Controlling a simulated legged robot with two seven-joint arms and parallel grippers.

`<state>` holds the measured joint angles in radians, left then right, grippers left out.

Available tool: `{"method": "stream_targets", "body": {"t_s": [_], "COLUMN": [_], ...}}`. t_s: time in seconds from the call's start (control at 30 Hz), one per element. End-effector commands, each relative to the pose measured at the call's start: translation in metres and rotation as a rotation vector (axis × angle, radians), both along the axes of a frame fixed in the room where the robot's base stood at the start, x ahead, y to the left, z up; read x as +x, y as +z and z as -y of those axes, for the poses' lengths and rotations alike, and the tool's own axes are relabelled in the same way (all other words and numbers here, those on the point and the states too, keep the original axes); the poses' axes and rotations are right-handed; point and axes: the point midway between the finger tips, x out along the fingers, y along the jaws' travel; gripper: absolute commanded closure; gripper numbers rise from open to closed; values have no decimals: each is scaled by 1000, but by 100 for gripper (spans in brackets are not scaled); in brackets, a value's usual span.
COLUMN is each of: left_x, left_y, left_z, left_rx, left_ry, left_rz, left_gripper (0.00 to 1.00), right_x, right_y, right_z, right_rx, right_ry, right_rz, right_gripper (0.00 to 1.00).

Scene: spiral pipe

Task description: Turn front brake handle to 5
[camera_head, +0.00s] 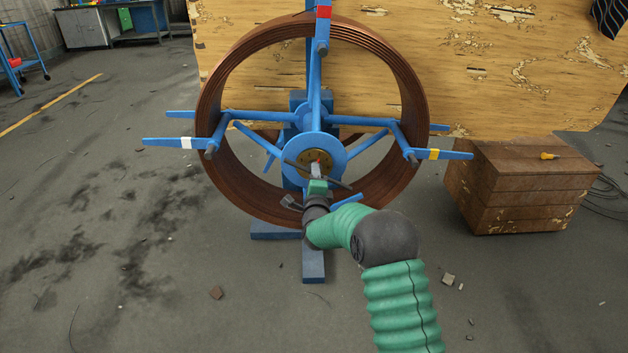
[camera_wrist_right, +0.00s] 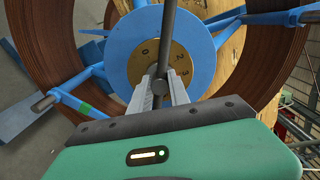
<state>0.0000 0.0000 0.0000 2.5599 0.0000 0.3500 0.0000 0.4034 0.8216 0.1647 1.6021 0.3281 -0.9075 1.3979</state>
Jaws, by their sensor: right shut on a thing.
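The front brake handle (camera_head: 338,184) is a dark bar crossing the hub of the blue reel; in the wrist view the bar (camera_wrist_right: 168,30) runs up from between my fingers. Behind it is a brass dial (camera_wrist_right: 185,62) with 0, 2 and 3 readable; other marks are hidden or unclear. The dial also shows small in the head view (camera_head: 304,158). My right gripper (camera_head: 317,171) is at the hub, its two grey fingers (camera_wrist_right: 162,85) closed on the handle near its middle. My left gripper is not in view.
The reel carries a brown coiled pipe (camera_head: 212,120) and blue arms (camera_head: 185,143) that stick out around my right gripper. A wooden crate (camera_head: 520,185) stands to the right, and a large worn wooden panel (camera_head: 480,70) behind.

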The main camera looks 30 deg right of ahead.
Motion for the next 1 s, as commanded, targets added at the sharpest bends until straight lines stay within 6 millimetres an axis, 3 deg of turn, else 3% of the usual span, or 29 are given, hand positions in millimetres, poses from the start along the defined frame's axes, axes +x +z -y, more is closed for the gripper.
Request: {"method": "stream_targets", "body": {"t_s": [0.03,1.0], "left_x": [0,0], "left_y": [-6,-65], "left_z": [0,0], "left_rx": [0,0], "left_ry": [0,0], "left_rz": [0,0], "left_gripper": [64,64], "right_x": [-2,-1], "right_y": [-11,-12], "right_z": [0,0], "right_rx": [46,816], "right_ry": [-2,-6], "right_rz": [10,481], "right_gripper": [100,100]}}
